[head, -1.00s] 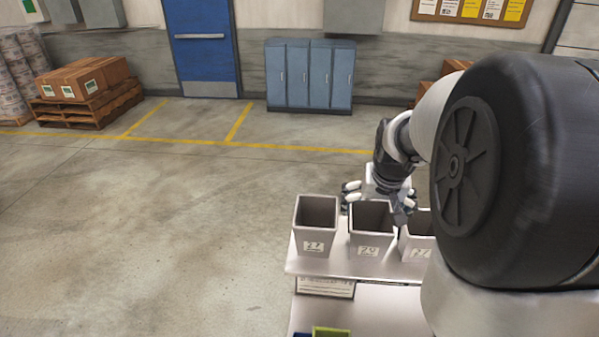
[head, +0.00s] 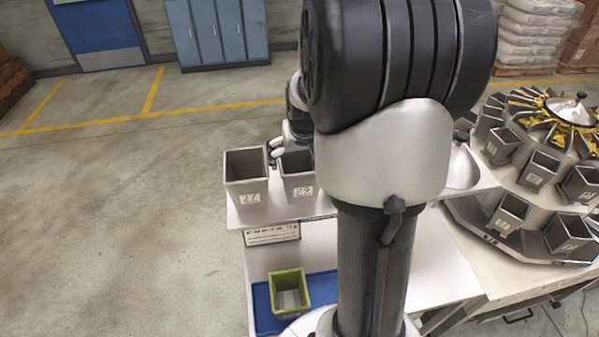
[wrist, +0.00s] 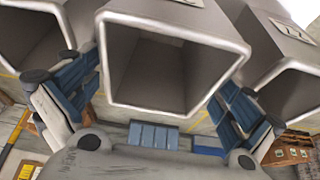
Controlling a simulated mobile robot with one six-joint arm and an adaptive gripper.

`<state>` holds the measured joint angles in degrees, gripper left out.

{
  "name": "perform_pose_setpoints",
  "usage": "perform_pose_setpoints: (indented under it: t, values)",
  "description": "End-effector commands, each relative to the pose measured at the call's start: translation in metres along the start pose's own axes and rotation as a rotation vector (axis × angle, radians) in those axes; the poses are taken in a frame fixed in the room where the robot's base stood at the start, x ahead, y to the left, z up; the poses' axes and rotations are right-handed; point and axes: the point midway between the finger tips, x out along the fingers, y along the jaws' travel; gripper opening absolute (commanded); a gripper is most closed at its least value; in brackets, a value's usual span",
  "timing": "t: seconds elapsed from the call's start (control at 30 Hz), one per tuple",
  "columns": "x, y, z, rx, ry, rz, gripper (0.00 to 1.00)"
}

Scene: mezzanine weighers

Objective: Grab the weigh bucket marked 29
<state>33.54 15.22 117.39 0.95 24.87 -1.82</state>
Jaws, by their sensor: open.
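The weigh bucket marked 29 (head: 299,187) is a grey, open-topped square bucket on the white shelf, right of the one marked 27. My gripper (head: 279,151) is at its far side near the rim, partly hidden by my arm. In the wrist view, the middle bucket (wrist: 172,72), which seems to be the 29, lies between the spread fingers of my open gripper (wrist: 160,88). I cannot tell whether the fingers touch it. Its label is mostly out of that view.
The bucket marked 27 (head: 247,188) stands close on the left. Another bucket (wrist: 30,45) flanks the middle one in the wrist view. A green-rimmed bucket (head: 289,294) sits in a blue tray lower down. A weigher ring (head: 520,185) with several buckets stands right. Floor at left is clear.

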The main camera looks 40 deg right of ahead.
Motion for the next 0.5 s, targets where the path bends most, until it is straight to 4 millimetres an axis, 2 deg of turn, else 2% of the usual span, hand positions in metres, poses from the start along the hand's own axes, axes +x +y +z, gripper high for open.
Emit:
perform_pose_setpoints:
  t: [0.5]
  values:
    - [0.0042,0.0000,0.0018,0.000,0.000,0.000,1.00]
